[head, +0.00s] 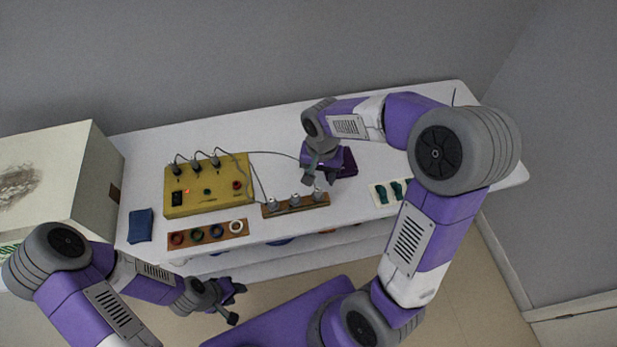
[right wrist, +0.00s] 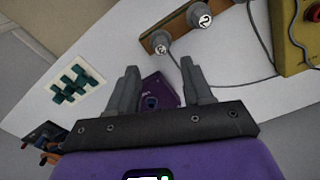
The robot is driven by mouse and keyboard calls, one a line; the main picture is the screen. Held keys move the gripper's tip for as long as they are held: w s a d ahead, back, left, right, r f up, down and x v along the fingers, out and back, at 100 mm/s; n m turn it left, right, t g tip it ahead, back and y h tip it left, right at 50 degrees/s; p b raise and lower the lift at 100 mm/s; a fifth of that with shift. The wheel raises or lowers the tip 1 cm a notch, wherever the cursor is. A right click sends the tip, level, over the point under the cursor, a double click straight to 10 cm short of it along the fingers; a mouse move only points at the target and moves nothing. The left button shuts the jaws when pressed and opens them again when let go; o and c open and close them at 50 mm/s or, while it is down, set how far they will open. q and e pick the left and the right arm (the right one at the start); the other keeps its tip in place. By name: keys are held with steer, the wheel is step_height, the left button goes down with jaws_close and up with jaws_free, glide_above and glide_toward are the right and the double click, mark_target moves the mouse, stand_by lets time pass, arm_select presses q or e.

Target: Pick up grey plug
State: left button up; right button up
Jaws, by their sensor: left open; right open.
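Several grey plugs stand upright on a wooden strip (head: 283,209); one grey plug (head: 295,200) is in the middle of the row. In the right wrist view, two grey plugs (right wrist: 160,42) with marked tops show at the top on the wooden strip (right wrist: 180,28). My right gripper (head: 318,178) is open and empty, just behind the right end of the strip in the head view. Its spread fingers also show in the right wrist view (right wrist: 160,90), apart from the plugs. My left gripper (head: 232,303) is open and empty in front of the table.
A yellow box (head: 208,202) with black plugs and cables stands left of the strip. A dark purple box (head: 347,160) lies behind my right gripper. A white card (head: 378,195) with green pieces lies right. A ring board (head: 206,240) and blue block (head: 140,227) lie front left.

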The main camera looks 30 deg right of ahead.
mark_target(318, 190)
step_height(318, 190, down, 2)
steer(key=shift+w+b, duration=0.1)
steer(key=shift+b, duration=0.25)
steer(key=shift+s+a+f+b, duration=0.1)
steer(key=shift+s+f+b, duration=0.25)
steer(key=shift+f, duration=0.25)
steer(key=f, duration=0.1)
steer(key=f+b, duration=0.1)
steer(key=f, duration=0.1)
steer(key=f+b, duration=0.1)
steer(key=shift+a+f, duration=0.2)
steer(key=shift+a, duration=0.05)
steer(key=shift+r, duration=0.1)
steer(key=c, duration=0.9)
step_height(318, 190, up, 10)
steer(key=p, duration=0.4)
steer(key=shift+r, duration=0.1)
